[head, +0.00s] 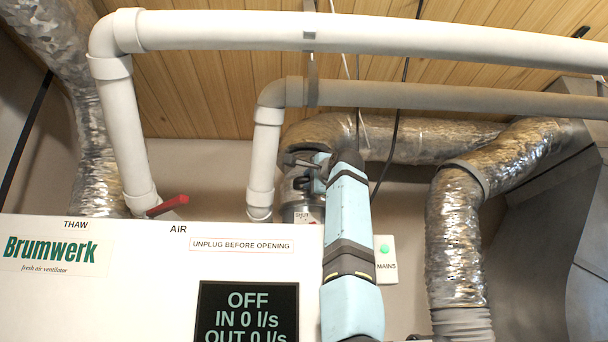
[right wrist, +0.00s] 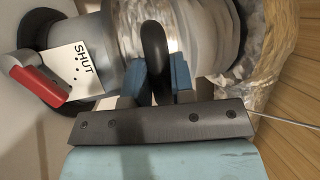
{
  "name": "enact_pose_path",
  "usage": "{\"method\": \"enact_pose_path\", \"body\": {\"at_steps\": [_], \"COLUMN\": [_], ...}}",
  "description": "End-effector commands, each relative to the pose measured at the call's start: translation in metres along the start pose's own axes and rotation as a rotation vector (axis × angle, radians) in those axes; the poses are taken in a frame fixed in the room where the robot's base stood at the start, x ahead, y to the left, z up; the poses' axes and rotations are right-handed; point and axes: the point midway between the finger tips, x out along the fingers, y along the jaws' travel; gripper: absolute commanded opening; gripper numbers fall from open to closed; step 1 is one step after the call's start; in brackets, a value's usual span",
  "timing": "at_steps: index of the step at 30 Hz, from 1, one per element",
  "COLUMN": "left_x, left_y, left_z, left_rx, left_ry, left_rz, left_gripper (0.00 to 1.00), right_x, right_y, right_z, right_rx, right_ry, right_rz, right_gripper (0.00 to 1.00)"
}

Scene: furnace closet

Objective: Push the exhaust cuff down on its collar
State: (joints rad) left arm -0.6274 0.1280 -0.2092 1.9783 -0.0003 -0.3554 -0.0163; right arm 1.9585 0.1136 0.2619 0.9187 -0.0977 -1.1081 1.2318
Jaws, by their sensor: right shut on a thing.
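The exhaust cuff (head: 293,190) is a shiny grey sleeve at the bottom of a silver duct above the white ventilator, partly hidden by my right arm in the head view. In the right wrist view the cuff (right wrist: 205,40) lies sideways, with a black loop handle (right wrist: 153,45) on it. My right gripper (right wrist: 155,82) is shut on this handle, one blue-grey finger on each side. In the head view the right gripper (head: 308,167) is beside the cuff. The collar (head: 303,215) below it carries a SHUT label. How far the cuff sits on it I cannot tell. My left gripper is out of view.
A red lever (right wrist: 38,78) is close to the SHUT label in the wrist view. White pipes (head: 264,150) stand left of the cuff and run overhead. Another silver duct (head: 455,240) is at right. The ventilator display (head: 248,312) reads OFF; a MAINS switch (head: 385,258) is behind my arm.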

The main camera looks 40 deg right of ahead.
Motion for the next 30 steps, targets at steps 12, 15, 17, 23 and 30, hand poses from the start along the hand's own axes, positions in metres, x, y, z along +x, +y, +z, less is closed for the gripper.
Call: {"method": "enact_pose_path", "body": {"at_steps": [12,15,17,23,30], "left_x": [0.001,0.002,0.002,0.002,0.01], "left_y": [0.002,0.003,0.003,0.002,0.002], "left_z": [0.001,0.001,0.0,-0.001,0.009], "left_rx": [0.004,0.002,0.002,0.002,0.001], "left_ry": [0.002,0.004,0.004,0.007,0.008], "left_rz": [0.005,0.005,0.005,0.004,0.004], "left_gripper": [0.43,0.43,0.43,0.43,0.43], "right_x": [0.001,0.001,0.001,0.0,-0.02], "right_y": [0.01,0.011,0.01,0.008,0.01], "right_z": [-0.005,-0.005,-0.006,-0.006,-0.006], "right_rx": [-0.001,-0.001,-0.001,-0.001,-0.001], "right_ry": [-0.003,-0.003,-0.002,-0.001,0.001], "right_rz": [0.007,0.007,0.006,0.002,-0.003], "right_gripper": [0.0,0.41,0.48,0.48,0.48]}}
